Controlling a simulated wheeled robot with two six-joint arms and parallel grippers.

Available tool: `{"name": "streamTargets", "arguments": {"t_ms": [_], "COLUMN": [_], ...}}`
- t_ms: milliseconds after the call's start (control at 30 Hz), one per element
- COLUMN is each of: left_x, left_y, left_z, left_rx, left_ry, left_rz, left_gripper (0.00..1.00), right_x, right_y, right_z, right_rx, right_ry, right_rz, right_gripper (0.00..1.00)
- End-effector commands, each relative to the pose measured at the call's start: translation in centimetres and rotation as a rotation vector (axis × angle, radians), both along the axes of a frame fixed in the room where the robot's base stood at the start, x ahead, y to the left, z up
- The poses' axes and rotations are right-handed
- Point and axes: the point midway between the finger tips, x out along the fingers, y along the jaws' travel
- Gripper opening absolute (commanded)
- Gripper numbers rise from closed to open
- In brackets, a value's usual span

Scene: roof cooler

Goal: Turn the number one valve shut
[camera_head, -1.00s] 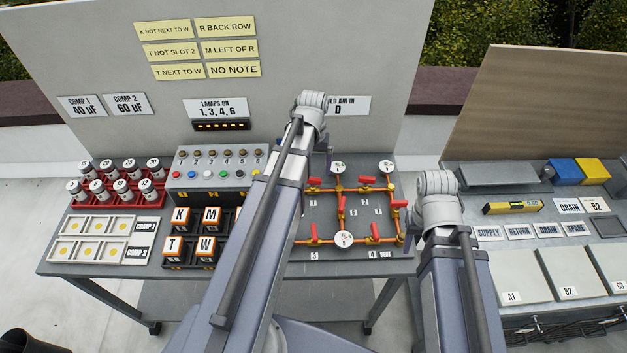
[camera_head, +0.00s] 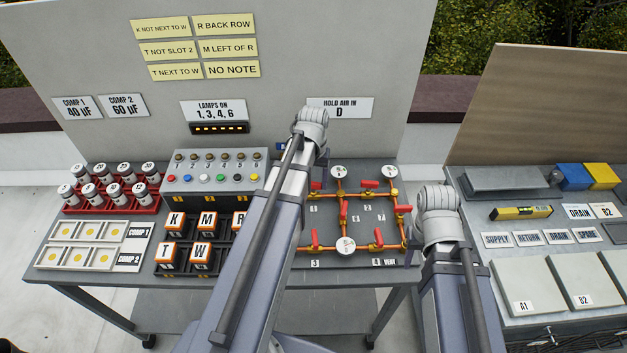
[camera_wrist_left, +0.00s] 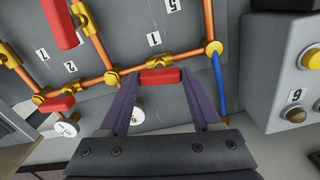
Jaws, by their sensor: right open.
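The number one valve has a red handle (camera_wrist_left: 160,76) lying roughly in line with its copper pipe. In the head view the handle (camera_head: 315,185) shows only partly beside my left arm, which hides the left gripper. My right gripper (camera_head: 413,250) is mostly hidden behind its wrist, near the right edge of the pipe panel, and holds nothing visible.
Other red-handled valves, such as number two (camera_head: 369,184), and round gauges (camera_head: 346,246) crowd the pipe panel. A blue hose (camera_wrist_left: 218,85) runs close to the left gripper's finger. The lamp box (camera_head: 215,171) and lettered blocks (camera_head: 168,255) stand to the left.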

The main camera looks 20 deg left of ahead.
Motion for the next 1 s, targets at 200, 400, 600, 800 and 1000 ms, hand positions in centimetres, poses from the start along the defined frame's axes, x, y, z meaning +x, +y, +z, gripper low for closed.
{"name": "streamTargets", "arguments": {"t_ms": [200,400,600,800,1000], "left_x": [0.00,0.00,0.00,0.00,-0.01], "left_y": [0.01,0.01,0.01,0.01,0.01], "left_z": [0.00,-0.01,-0.01,-0.01,-0.01], "left_rx": [0.000,0.000,0.000,0.000,0.000], "left_ry": [0.000,0.000,0.000,0.000,0.000], "left_rz": [0.000,0.000,-0.005,-0.063,-0.203], "left_gripper": [0.39,0.16,0.09,0.09,0.09], "right_x": [0.00,0.00,0.00,0.00,0.00], "right_y": [0.00,0.00,0.00,0.00,0.00], "right_z": [0.00,-0.01,-0.01,-0.01,-0.01], "right_rx": [0.000,0.000,0.000,0.000,0.000], "right_ry": [0.000,0.000,0.000,0.000,0.000], "right_rz": [0.000,0.000,0.000,0.000,0.000], "right_gripper": [0.47,0.47,0.47,0.47,0.47]}}
